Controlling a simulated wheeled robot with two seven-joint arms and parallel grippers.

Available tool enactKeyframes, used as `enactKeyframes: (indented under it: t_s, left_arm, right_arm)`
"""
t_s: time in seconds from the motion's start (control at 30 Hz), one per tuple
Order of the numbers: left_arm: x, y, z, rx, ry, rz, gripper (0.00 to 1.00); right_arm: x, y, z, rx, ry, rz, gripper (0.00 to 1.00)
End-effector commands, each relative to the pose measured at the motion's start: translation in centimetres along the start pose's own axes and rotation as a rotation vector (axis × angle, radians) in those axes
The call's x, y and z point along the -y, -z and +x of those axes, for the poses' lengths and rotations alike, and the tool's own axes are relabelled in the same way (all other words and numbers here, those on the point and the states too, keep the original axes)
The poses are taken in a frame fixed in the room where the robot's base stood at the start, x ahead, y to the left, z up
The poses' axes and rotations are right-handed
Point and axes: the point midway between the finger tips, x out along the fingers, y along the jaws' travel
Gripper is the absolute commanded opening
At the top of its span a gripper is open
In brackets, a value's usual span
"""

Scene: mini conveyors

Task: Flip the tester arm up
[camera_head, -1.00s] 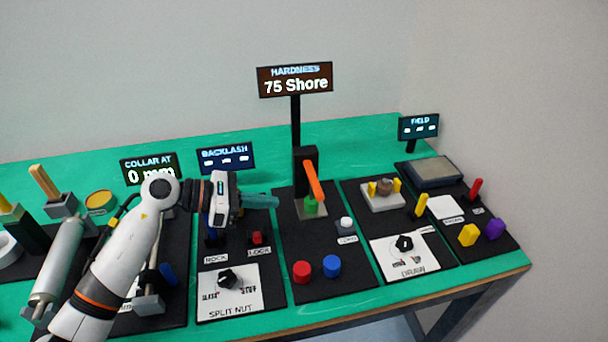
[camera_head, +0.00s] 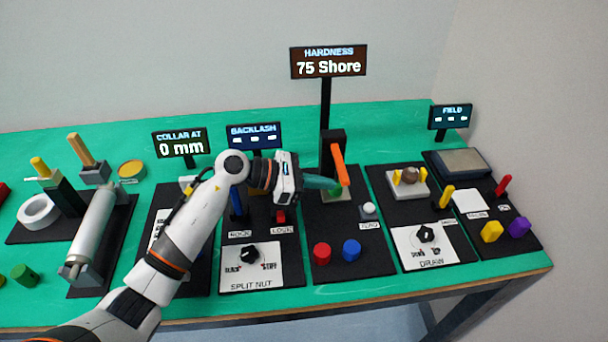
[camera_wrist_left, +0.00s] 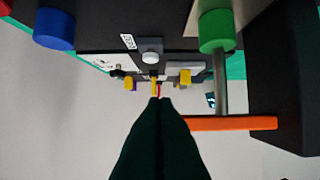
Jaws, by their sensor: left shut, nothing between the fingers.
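The tester arm (camera_head: 340,166) is an orange bar on the black hardness tester post (camera_head: 333,141); in the head view it slopes down towards the front. Its sign (camera_head: 328,62) reads 75 Shore. My left gripper (camera_head: 335,187) is shut and empty, its teal fingertips right at the arm's lower end. In the left wrist view the shut fingers (camera_wrist_left: 160,100) lie beside the free end of the orange bar (camera_wrist_left: 232,123); I cannot tell whether they touch.
A red button (camera_head: 321,253), a blue button (camera_head: 352,250) and a white knob (camera_head: 369,208) stand in front of the tester. The split nut panel (camera_head: 262,279) is to the left, the draw panel (camera_head: 425,258) to the right. Green table shows behind the panels.

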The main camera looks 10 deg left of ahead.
Motion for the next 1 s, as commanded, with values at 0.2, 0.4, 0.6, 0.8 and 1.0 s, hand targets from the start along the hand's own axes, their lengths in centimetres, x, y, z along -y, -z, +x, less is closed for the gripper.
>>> enactKeyframes:
  t_s: [0.2,0.4,0.6,0.8,1.0]
  left_arm:
    - [0.0,0.1,2.3,-0.002,0.000,-0.001,0.00]
    - [0.1,0.0,2.7,0.000,0.002,0.000,0.00]
    - [0.0,0.0,2.7,0.000,0.001,0.000,0.00]
    - [0.0,0.3,2.6,0.000,-0.006,-0.020,0.00]
    - [0.0,1.2,2.2,0.001,-0.034,-0.099,0.00]
  right_arm:
    - [0.0,-0.1,-0.6,0.000,0.000,0.000,0.00]
    - [0.0,-0.1,-0.6,0.000,0.000,0.000,0.00]
    - [0.0,-0.1,-0.6,0.001,0.000,0.000,0.00]
    - [0.0,-0.1,-0.7,0.001,0.000,0.000,0.00]
    - [0.0,-0.1,-1.2,0.001,0.000,0.000,0.00]
